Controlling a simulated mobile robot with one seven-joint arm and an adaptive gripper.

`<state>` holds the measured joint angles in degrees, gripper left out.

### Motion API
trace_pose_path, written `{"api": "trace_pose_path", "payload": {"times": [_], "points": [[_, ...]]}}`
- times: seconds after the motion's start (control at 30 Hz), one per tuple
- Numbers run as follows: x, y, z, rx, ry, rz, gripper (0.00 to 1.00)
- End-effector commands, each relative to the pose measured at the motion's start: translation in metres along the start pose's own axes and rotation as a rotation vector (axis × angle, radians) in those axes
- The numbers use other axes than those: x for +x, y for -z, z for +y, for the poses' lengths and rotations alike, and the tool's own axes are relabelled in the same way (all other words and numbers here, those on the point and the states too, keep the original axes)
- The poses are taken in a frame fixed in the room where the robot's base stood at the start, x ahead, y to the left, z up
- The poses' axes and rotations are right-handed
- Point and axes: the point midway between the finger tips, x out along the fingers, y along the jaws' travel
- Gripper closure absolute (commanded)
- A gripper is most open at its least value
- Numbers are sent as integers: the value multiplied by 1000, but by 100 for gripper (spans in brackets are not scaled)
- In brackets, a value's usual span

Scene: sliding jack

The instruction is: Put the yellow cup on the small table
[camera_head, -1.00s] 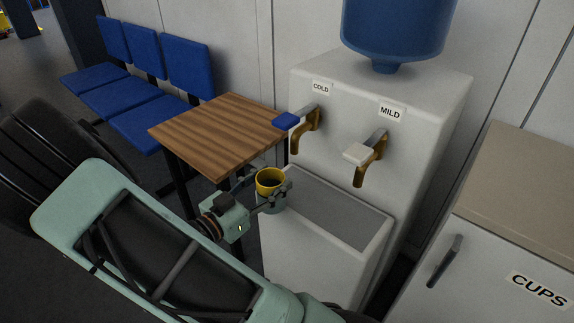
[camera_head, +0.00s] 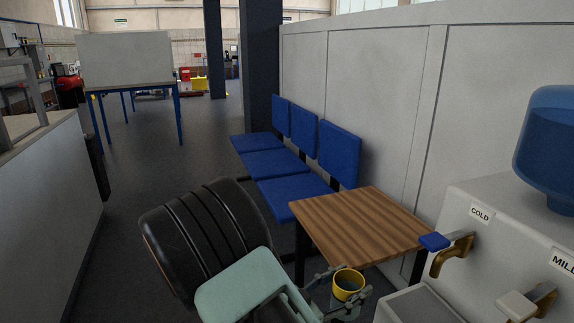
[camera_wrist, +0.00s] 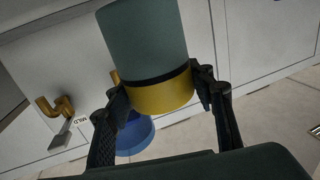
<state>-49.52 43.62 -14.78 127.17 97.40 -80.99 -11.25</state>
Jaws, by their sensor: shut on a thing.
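The yellow cup (camera_head: 348,281) is in my gripper (camera_head: 341,296), near the front edge of the small table. In the wrist view the cup (camera_wrist: 163,92), with a yellow band and a grey-green part, sits between both fingers of my gripper (camera_wrist: 165,88), which touch its sides. The small table (camera_head: 365,222) has a striped brown wooden top and dark legs. Its top looks bare. The cup is apart from the tabletop, on the near side of it.
A row of blue chairs (camera_head: 290,176) stands behind and left of the table. Open floor (camera_head: 180,170) lies at the left.

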Motion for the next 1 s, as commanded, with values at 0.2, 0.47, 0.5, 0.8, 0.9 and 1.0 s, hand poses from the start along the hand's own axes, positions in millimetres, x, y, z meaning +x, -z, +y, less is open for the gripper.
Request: {"api": "trace_pose_path", "payload": {"times": [0.2,0.47,0.5,0.8,0.9,1.0], "points": [[2,26,-27,0,113,3,86],[4,63,-28,-2,171,3,86],[5,69,-27,-3,181,3,86],[6,115,-29,-4,271,3,86],[6,130,-29,-3,301,3,86],[6,145,-29,-4,330,3,86]]}}
